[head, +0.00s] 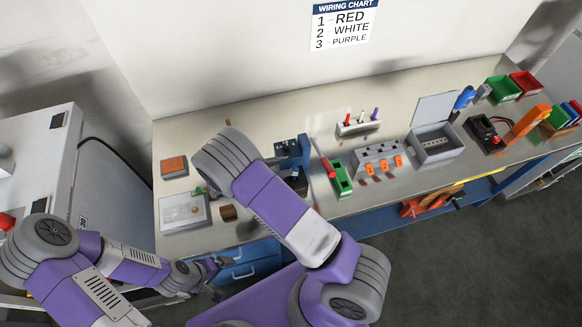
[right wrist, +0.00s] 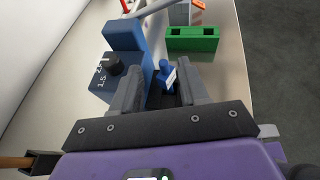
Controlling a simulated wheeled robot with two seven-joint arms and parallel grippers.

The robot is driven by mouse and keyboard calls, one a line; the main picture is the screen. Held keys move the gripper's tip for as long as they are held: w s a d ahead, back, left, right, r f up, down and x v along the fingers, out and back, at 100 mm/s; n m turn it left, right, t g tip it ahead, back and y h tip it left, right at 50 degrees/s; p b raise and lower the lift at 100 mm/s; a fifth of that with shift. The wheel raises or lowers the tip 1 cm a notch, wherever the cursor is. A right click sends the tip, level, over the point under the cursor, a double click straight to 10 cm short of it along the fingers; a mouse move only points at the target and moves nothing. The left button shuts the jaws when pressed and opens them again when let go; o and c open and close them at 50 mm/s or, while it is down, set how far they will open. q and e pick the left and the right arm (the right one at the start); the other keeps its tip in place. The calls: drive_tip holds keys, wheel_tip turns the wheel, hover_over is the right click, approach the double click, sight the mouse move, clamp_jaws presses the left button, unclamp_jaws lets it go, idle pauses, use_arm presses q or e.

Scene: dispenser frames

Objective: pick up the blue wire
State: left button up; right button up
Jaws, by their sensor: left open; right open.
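A short blue piece with a white label, apparently the blue wire (right wrist: 165,72), shows in the right wrist view between the fingers of my right gripper (right wrist: 163,82). The right gripper is open, with a finger on either side of it; I cannot tell whether either touches it. My left gripper (head: 214,277) is open and empty in the head view, low at the left, in front of the bench edge.
A blue device with a black knob (right wrist: 113,64) stands close beside my right gripper's left finger. A green block (right wrist: 193,40) lies beyond it. On the bench (head: 240,112) stand a wire rack (head: 358,128), grey box (head: 436,147) and small bins (head: 503,88). A white cabinet (head: 35,140) is left.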

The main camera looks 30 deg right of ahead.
sight(294, 166)
drive_tip(key=x, duration=0.2)
drive_tip(key=p+x, duration=0.1)
drive_tip(key=x, duration=0.2)
drive_tip(key=shift+s+d+f, duration=0.15)
drive_tip(key=shift+s+f, duration=0.05)
drive_tip(key=shift+f, duration=0.3)
clamp_jaws()
